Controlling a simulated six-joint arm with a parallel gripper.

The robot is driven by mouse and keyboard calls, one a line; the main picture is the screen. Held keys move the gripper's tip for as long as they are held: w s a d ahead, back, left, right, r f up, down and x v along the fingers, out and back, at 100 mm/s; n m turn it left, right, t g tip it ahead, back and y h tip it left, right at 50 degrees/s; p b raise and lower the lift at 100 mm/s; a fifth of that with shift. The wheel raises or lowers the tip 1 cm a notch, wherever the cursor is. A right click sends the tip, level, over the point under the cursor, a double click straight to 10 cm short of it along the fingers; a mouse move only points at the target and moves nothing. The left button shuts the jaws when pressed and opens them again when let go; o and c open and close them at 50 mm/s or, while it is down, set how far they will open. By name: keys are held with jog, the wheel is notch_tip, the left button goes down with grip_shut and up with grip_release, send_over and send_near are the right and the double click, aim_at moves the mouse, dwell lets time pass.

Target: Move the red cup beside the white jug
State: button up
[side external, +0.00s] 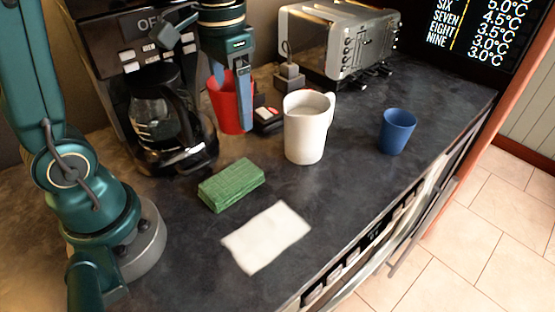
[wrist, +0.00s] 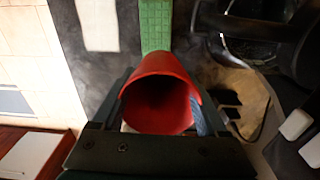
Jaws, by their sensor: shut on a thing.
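The red cup (side external: 226,104) stands upright, or nearly so, between the coffee maker and the white jug (side external: 307,128) in the side external view. My gripper (side external: 242,100) comes down from above and is shut on the red cup, with one finger in front of its right side. In the wrist view the red cup (wrist: 160,95) fills the space between the fingers, its open mouth facing the camera. The white jug stands upright a short way to the right of the red cup, apart from it. I cannot tell whether the cup's base touches the counter.
A coffee maker with a glass pot (side external: 162,118) is close on the left. A toaster (side external: 338,40) stands behind and a blue cup (side external: 396,131) to the right. A green sponge (side external: 231,184) and a white cloth (side external: 266,236) lie in front. A small dark object (side external: 268,119) sits between cup and jug.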

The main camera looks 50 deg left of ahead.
jog(key=shift+w+a+r, duration=0.2)
jog(key=shift+w+r, duration=0.05)
jog(key=shift+r, duration=0.25)
jog(key=shift+w+a+r, duration=0.15)
jog(key=shift+w+r, duration=0.05)
jog(key=shift+r, duration=0.6)
jog(key=shift+s, duration=0.15)
jog(key=w+d+f, duration=0.2)
jog(key=w+d, duration=0.6)
jog(key=d, duration=0.5)
jog(key=shift+w+d+f, duration=0.5)
jog(key=shift+d+f, duration=0.45)
jog(key=shift+f, duration=1.15)
jog(key=shift+w+d+f, duration=0.45)
jog(key=shift+d+f, duration=0.45)
jog(key=shift+f, duration=1.2)
jog(key=shift+w+d+f, duration=0.5)
jog(key=shift+d+f, duration=0.45)
jog(key=shift+f, duration=1.15)
jog(key=shift+f, duration=0.6)
